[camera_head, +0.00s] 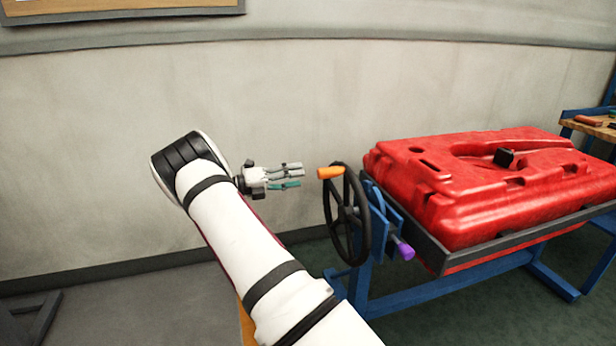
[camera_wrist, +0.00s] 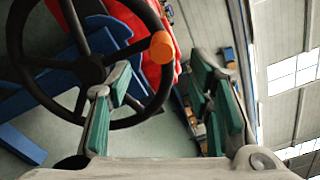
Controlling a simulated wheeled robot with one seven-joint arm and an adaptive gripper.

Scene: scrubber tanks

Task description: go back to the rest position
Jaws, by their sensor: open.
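My gripper (camera_head: 301,177) is at the end of my raised white arm, left of a black handwheel (camera_head: 361,232). It is open and empty, its fingers pointing right toward the wheel's orange handle (camera_head: 330,172) with a gap between. Nothing is between the pads.
A red tank (camera_head: 490,185) rests on a blue frame (camera_head: 400,297) at the right. A grey wall (camera_head: 90,150) stands behind my arm. A wooden workbench (camera_head: 592,126) is at the far right. Floor at the lower left is mostly clear.

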